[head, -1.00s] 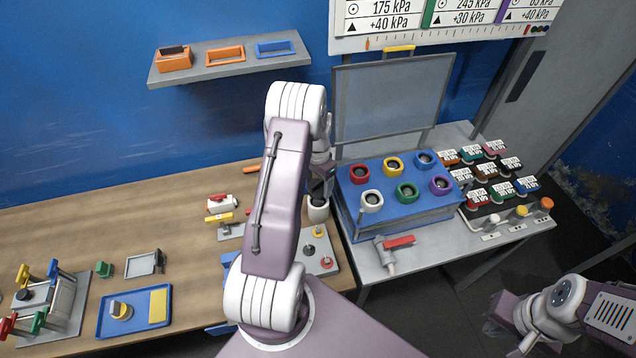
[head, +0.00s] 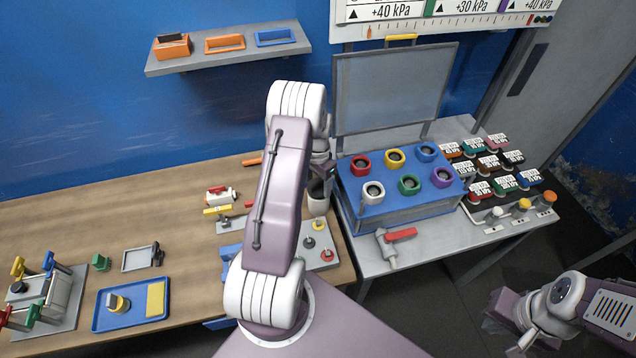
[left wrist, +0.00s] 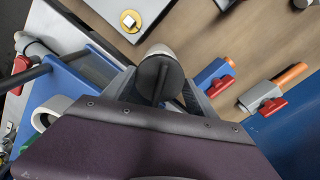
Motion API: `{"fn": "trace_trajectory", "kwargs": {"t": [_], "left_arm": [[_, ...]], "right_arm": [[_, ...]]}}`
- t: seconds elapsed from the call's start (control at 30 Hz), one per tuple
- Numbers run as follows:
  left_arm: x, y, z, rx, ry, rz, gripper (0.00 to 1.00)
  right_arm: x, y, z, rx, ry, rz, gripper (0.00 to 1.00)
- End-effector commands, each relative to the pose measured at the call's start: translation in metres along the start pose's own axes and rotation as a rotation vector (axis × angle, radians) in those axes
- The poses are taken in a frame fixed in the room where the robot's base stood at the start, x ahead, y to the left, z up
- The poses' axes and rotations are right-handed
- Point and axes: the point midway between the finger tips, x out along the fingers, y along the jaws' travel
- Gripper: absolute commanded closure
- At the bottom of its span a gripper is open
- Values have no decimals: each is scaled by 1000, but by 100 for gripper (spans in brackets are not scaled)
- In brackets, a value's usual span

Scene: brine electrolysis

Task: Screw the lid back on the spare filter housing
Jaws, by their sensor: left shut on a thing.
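My left gripper (head: 321,178) is over the back right of the wooden table, partly hidden by my own arm. In the left wrist view its two fingers are closed on the sides of a dark round lid (left wrist: 158,80) with a raised ridge across it. The white spare filter housing (head: 318,206) stands upright below the gripper in the head view. Its pale rim (left wrist: 160,49) shows just behind the lid in the left wrist view. I cannot tell whether the lid's thread is seated. My right arm is at the lower right, and its fingers do not show.
Right of the housing is a blue box (head: 372,214) with several coloured ring ports. A red-handled tool (head: 400,235) lies before it. A grey plate (head: 326,256) with small knobs is in front of the housing. Red-handled valves (left wrist: 268,97) lie near the gripper.

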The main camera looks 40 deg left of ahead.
Motion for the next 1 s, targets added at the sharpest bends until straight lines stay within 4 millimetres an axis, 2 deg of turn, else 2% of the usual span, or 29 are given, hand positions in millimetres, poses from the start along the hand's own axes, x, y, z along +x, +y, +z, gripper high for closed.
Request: {"fn": "trace_trajectory", "kwargs": {"t": [1.0], "left_arm": [[10, 0, 0, 0, 0, 0, 89]], "right_arm": [[6, 0, 1, 0, 0, 0, 100]]}}
